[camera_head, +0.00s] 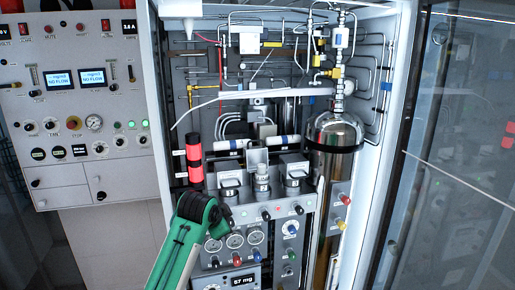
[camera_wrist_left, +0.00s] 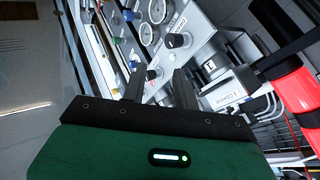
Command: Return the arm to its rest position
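My left arm, green and black, enters the head view from the bottom, left of centre. Its black wrist end hides part of the cabinet's front panel (camera_head: 275,212); the fingers are hard to make out there. In the left wrist view my left gripper (camera_wrist_left: 158,78) has its two dark fingers apart with nothing between them. The panel's knobs and gauges lie beyond the fingertips; I cannot tell the exact distance. My right gripper is in neither view.
A red and black cylinder (camera_head: 194,160) stands close behind my left wrist. A tall metal cylinder (camera_head: 334,140) and thin pipes fill the cabinet. A grey control panel (camera_head: 75,90) is at left, and a glass door (camera_head: 455,160) at right.

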